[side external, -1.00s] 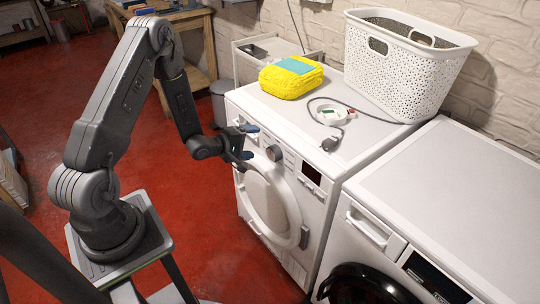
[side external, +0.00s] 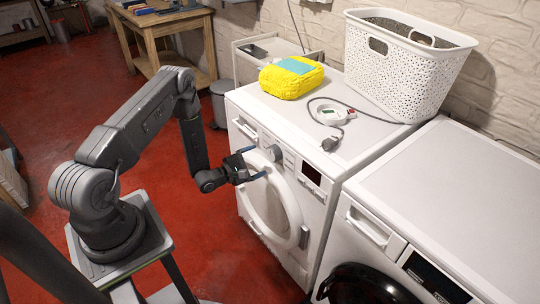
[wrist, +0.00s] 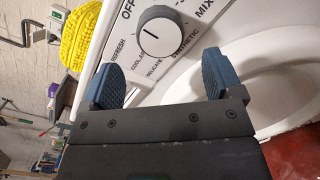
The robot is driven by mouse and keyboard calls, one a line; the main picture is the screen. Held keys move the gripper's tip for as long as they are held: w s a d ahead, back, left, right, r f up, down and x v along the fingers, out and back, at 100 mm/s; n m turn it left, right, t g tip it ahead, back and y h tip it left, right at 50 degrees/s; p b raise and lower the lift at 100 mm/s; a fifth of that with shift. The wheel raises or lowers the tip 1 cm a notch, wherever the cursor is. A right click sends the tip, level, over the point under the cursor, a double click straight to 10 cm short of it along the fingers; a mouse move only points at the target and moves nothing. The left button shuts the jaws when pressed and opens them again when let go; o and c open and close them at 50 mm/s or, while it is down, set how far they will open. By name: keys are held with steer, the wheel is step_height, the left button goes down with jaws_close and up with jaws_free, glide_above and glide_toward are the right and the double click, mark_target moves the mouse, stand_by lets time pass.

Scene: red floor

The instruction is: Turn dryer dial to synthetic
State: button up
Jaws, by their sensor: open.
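The dryer (side external: 262,205) is the white machine on the left, with a round door. Its grey dial (side external: 273,153) is on the upper front panel. My gripper (side external: 255,163) is open and empty in front of the panel, low and left of the dial. In the wrist view its two blue fingers (wrist: 166,65) are apart below the dial, which is not between them.
A yellow bundle (side external: 291,78), a grey cable (side external: 337,133) and a white perforated basket (side external: 390,75) are on the dryer's top. A second white machine (side external: 450,200) stands to the right. The red floor (side external: 60,100) left of the dryer is open.

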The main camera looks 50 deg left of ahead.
mark_target(270, 155)
steer(key=w, duration=0.6)
steer(key=shift+d, duration=0.25)
steer(key=c, duration=0.9)
